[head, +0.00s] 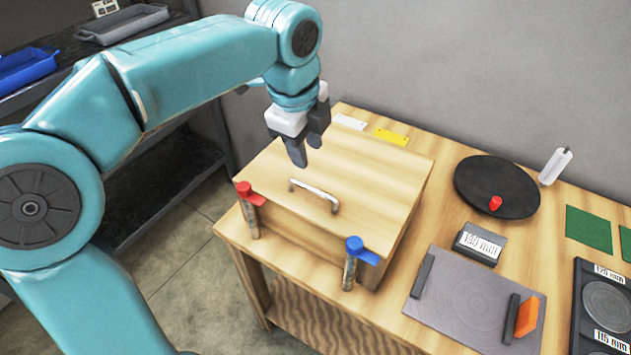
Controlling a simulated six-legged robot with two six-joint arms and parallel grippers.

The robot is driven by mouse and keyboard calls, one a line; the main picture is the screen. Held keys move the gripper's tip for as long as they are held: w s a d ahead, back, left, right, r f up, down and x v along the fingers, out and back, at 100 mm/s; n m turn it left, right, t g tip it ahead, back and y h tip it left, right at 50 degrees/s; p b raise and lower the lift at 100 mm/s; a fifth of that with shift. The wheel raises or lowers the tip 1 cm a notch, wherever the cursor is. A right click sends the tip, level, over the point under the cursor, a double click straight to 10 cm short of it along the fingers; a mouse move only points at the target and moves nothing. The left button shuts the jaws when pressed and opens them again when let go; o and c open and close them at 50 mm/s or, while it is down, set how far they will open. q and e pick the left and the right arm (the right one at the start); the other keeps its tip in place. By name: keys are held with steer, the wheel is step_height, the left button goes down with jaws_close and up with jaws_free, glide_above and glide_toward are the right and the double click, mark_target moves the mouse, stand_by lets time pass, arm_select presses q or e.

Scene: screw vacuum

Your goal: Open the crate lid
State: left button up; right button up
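The wooden crate (318,235) stands on the table with its flat wooden lid (362,172) shut. A metal bar handle (314,193) is fixed on the lid near its front edge. A red-topped latch or clamp (248,200) is at the front left corner of the crate, and a blue-topped one (357,255) is at the front right. My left gripper (307,152) hangs above the rear left part of the lid, behind the handle, pointing down. Its dark fingers look apart with nothing between them. My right gripper is not in view.
Right of the crate are a black round plate (497,187) with a red knob, a labelled block (478,245), a grey board (466,300) with an orange piece, and a dark tray (606,300). A dark shelf (165,185) stands at left. A wall closes off the back.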

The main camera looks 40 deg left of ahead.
mark_target(314, 189)
arm_select(q)
steer(key=f, duration=0.3)
steer(key=w+f, duration=0.1)
steer(key=f, duration=0.3)
steer(key=w+f, duration=0.1)
steer(key=f, duration=0.2)
steer(key=shift+a+f+b, duration=0.1)
steer(key=shift+f+b, duration=0.25)
steer(key=shift+w+a+f, duration=0.1)
steer(key=shift+w+f, duration=0.15)
steer(key=shift+f, duration=0.25)
steer(key=shift+s, duration=0.1)
steer(key=shift+r, duration=0.1)
jaws_close()
